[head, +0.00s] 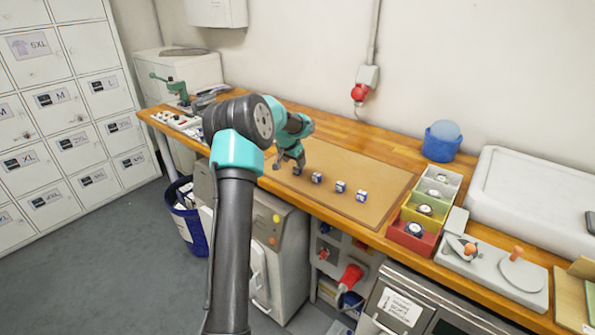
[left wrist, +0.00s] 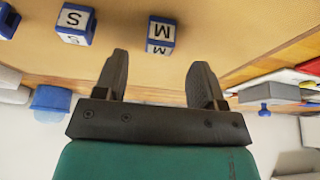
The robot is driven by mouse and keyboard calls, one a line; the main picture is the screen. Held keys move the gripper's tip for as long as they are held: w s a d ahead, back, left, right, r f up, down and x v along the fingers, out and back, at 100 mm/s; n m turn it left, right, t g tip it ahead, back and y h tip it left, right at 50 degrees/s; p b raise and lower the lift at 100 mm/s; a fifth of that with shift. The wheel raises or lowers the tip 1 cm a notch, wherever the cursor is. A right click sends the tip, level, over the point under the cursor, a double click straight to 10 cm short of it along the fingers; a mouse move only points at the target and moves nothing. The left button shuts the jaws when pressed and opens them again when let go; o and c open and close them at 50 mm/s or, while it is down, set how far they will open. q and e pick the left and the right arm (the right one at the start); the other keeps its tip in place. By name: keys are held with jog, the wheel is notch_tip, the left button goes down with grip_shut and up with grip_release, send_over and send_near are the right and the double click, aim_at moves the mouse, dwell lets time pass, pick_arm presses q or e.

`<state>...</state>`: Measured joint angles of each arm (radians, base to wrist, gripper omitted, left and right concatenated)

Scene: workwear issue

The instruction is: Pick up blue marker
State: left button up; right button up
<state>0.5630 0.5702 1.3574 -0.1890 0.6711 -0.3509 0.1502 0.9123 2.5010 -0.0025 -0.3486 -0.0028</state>
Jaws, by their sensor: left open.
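Three small blue-and-white cube markers stand in a row on the tan mat. In the head view they are the near-gripper one (head: 316,178), the middle one (head: 340,187) and the right one (head: 361,196). In the left wrist view, one cube shows M (left wrist: 160,35), one shows S (left wrist: 75,24), and a third (left wrist: 8,20) is cut off at the edge. My left gripper (head: 289,164) is open and empty, left of the row. Its fingers (left wrist: 161,68) point towards the M cube, which lies beyond the tips, apart from them. My right gripper is not in view.
The tan mat (head: 350,165) is otherwise clear on the wooden bench. Coloured bins (head: 414,234) with round items stand right of it, beside a grey press plate (head: 500,272). A blue tub (head: 441,143) stands behind. Tools lie at the bench's left end.

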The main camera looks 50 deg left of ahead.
aim_at(297, 167)
pick_arm(q)
jog(key=x, duration=0.5)
dwell(0.4)
jog(key=c, duration=1)
jog(key=shift+r, duration=1.3)
jog(key=shift+s+d+r, duration=0.3)
jog(key=shift+r, duration=0.2)
jog(key=s+d+r, duration=0.1)
jog(key=s+d, duration=0.9)
jog(key=d, duration=0.1)
jog(key=shift+d+r, duration=0.2)
jog(key=shift+d, duration=0.05)
